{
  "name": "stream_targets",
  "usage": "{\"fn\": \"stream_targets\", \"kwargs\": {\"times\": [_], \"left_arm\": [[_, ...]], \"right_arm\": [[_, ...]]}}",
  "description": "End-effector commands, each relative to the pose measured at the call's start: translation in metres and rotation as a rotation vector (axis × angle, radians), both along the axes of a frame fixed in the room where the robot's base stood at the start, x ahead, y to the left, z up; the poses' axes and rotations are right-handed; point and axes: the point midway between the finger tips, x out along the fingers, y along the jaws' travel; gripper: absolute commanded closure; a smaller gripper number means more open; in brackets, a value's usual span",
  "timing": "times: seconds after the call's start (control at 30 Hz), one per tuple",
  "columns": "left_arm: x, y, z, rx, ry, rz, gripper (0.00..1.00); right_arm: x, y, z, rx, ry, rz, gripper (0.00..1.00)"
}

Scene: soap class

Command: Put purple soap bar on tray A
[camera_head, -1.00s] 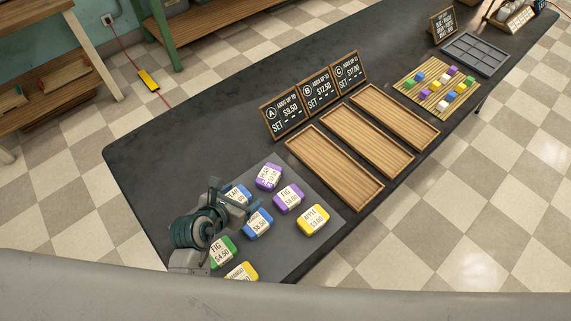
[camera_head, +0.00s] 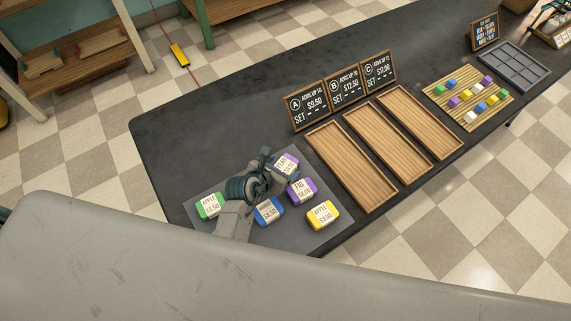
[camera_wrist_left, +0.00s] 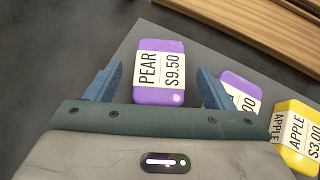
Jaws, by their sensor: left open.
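Two purple soap bars lie on the dark grey mat (camera_head: 318,240). The farther one, labelled PEAR $9.50 (camera_head: 290,160), is partly hidden by my left gripper (camera_head: 275,168). In the left wrist view this purple PEAR bar (camera_wrist_left: 158,96) lies ahead, between the two open fingers (camera_wrist_left: 160,78). I cannot tell the remaining height above it. The other purple bar, labelled FIG (camera_head: 302,190), lies nearer the front edge; it shows partly behind the right finger in the wrist view (camera_wrist_left: 238,84). My right gripper is out of view.
A green bar (camera_head: 208,206), a blue bar (camera_head: 268,211) and a yellow bar (camera_head: 322,215) share the mat. Two more empty trays stand right of tray A. A slatted mat (camera_head: 437,92) with small coloured blocks lies farther right. The black table (camera_head: 200,125) is clear at left.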

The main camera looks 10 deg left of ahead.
Motion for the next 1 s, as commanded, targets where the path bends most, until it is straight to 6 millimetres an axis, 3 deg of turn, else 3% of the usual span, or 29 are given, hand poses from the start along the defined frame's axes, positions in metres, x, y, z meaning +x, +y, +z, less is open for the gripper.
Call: {"fn": "stream_targets", "kwargs": {"times": [0.37,0.6,0.67,1.0], "left_arm": [[0.0083,-0.0035,-0.0077,0.0,0.0,0.0,0.25],[0.0081,-0.0034,-0.0076,0.0,0.0,0.0,0.72],[0.0083,-0.0034,-0.0072,0.0,0.0,0.0,0.8],[0.0085,-0.0035,-0.0022,0.0,-0.001,-0.001,0.8]], "right_arm": [[0.0001,0.0008,0.0018,0.001,0.0,0.0,0.64],[0.0001,0.0007,0.0018,0.001,0.0,0.0,0.64],[0.0001,0.0008,0.0019,0.001,0.0,0.0,0.64],[0.0001,0.0007,0.0014,0.001,-0.001,0.0,0.64]]}}
